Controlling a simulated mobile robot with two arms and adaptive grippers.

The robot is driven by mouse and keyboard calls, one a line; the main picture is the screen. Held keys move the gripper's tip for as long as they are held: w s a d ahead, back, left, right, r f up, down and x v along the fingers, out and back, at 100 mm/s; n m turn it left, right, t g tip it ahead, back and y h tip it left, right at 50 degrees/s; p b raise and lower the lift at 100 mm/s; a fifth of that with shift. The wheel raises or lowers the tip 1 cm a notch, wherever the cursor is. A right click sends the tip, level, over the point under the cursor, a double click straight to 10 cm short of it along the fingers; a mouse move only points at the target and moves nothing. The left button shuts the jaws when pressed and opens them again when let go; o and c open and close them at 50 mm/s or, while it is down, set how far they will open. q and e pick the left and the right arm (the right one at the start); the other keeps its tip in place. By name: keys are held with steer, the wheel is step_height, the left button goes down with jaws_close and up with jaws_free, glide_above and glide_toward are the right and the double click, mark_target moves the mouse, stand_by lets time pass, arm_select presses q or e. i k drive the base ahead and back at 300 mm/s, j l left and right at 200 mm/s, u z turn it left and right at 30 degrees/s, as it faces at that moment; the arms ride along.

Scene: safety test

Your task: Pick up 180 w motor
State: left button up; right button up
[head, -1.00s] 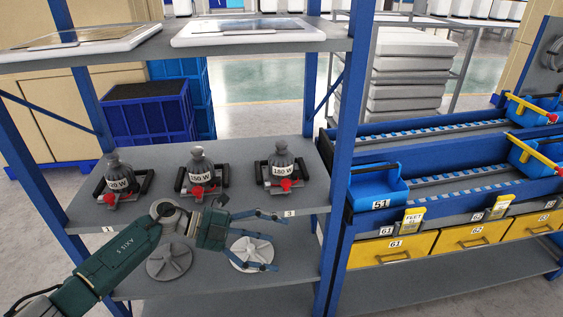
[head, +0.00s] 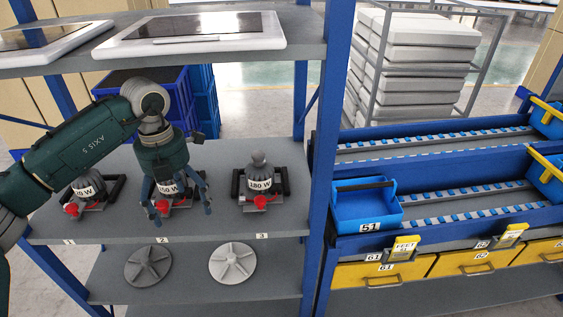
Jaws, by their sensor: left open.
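The 180 W motor (head: 260,178) stands upright at position 3 on the middle shelf (head: 235,228), with a grey body, white label, red part in front and black handles. The middle motor (head: 167,188) stands at position 2, partly hidden by my left gripper. The left motor (head: 88,186) stands at position 1, its label partly covered. My left gripper (head: 180,207) points down with spread fingers at the middle motor, to the left of the 180 W motor. It is open. Whether its fingers touch the middle motor I cannot tell. My right gripper is not in view.
A blue rack post (head: 328,130) stands right of the 180 W motor. The upper shelf (head: 300,38) carries tablet-like panels (head: 190,32). Fan-like discs (head: 233,263) lie on the lower shelf. Blue bins (head: 365,205) and yellow drawers (head: 385,272) are at the right.

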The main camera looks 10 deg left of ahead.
mark_target(259, 178)
steer(key=i+l, duration=0.7)
steer(key=i, duration=0.05)
